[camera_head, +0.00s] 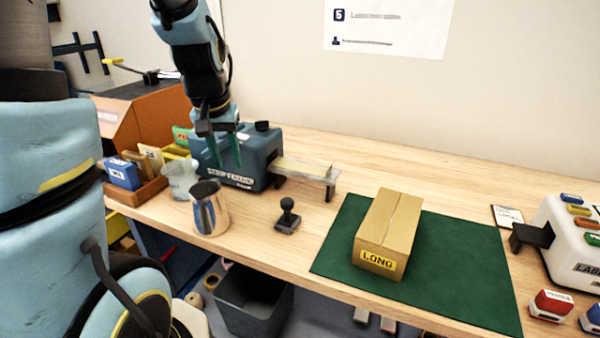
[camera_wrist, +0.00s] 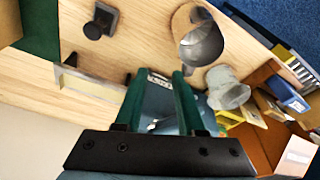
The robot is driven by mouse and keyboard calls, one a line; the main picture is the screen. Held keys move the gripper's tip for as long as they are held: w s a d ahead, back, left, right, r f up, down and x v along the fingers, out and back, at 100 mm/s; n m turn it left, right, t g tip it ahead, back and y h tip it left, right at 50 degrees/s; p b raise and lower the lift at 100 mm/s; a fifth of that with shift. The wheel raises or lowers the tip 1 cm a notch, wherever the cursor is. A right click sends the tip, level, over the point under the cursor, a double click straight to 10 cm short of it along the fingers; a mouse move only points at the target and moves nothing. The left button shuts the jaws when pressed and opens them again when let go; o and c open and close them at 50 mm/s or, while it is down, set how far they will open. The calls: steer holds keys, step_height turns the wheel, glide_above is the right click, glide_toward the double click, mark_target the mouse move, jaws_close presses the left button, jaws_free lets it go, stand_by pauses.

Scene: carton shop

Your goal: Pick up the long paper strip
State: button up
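The long paper strip (camera_head: 302,167) looks like a pale yellow band lying on the short outfeed shelf of the teal strip machine (camera_head: 240,172). In the wrist view the strip (camera_wrist: 90,88) is at the left, outside the fingers. My gripper (camera_head: 225,166) points down in front of and over the machine, left of the strip. Its two green fingers stand apart with nothing held between them; they also show in the wrist view (camera_wrist: 159,76).
A metal cup (camera_head: 209,210), a glass jar (camera_head: 180,180) and a black stamp (camera_head: 288,215) stand in front of the machine. A carton marked LONG (camera_head: 388,232) sits on a green mat (camera_head: 462,270). A label machine (camera_head: 572,240) is at the right.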

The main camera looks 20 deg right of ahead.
steer(key=w+d+m+b, duration=0.1)
steer(key=w+d+m, duration=0.1)
steer(key=d, duration=1)
steer(key=m+h, duration=0.2)
glide_above(331, 170)
steer(key=s+a, duration=0.2)
steer(key=a, duration=0.1)
steer(key=shift+s+d+f+t, duration=0.1)
steer(key=shift+f+t, duration=0.05)
steer(key=shift+f, duration=0.35)
steer(key=shift+s+d+f+t, duration=0.1)
steer(key=shift+f+t, duration=0.05)
steer(key=shift+f, duration=0.35)
steer(key=shift+p+x, duration=1.1)
steer(key=shift+x, duration=2.05)
steer(key=shift+s, duration=0.15)
steer(key=shift+c, duration=0.4)
jaws_close()
